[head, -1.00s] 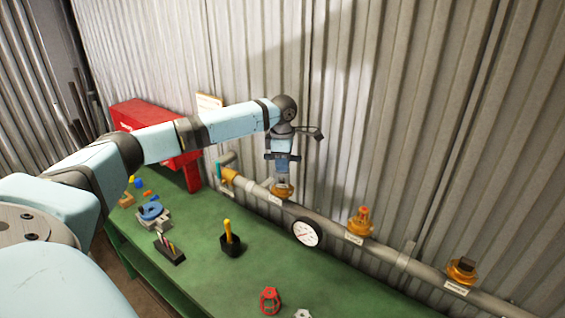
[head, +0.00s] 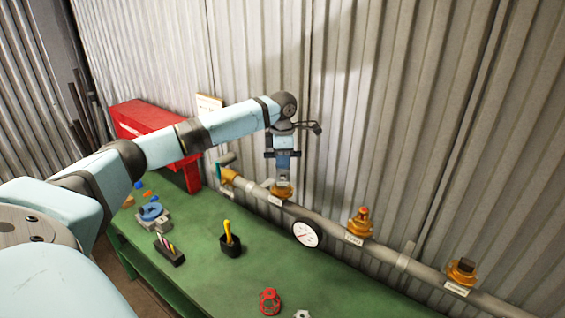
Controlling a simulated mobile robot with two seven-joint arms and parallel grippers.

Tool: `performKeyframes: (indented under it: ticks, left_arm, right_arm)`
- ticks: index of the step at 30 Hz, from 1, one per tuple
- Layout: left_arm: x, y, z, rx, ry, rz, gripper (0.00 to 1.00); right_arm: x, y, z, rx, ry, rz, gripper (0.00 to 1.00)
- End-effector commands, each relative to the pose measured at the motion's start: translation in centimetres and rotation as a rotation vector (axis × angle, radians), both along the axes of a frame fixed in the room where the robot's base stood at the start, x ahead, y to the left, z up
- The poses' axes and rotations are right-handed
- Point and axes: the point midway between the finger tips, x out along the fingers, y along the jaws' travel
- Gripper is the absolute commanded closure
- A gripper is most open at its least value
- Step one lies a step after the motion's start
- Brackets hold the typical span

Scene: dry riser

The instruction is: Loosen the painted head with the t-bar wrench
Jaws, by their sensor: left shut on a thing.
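My left gripper (head: 283,177) points straight down over the left brass fitting (head: 281,192) on the wall pipe. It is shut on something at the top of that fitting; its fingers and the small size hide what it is. The middle brass fitting (head: 359,225) has an orange-red top (head: 364,211) and stands clear of the gripper. The right brass fitting (head: 460,273) has a dark, blocky head (head: 467,264). I cannot make out a t-bar wrench for certain. My right gripper is not in view.
The grey pipe (head: 335,228) runs along the corrugated wall, with a round gauge (head: 307,233). The green bench (head: 205,270) bears a black holder with a yellow-handled tool (head: 229,235), a blue-topped vise (head: 151,212), a red handwheel (head: 269,301) and a red box (head: 150,119).

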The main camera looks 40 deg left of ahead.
Motion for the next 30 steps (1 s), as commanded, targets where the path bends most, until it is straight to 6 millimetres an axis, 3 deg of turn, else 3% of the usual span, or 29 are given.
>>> performKeyframes:
  ticks: [30]
  left_arm:
    - [0.0,0.0,4.1,-0.001,-0.002,-0.001,1.00]
  right_arm:
    - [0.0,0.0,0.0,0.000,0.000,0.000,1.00]
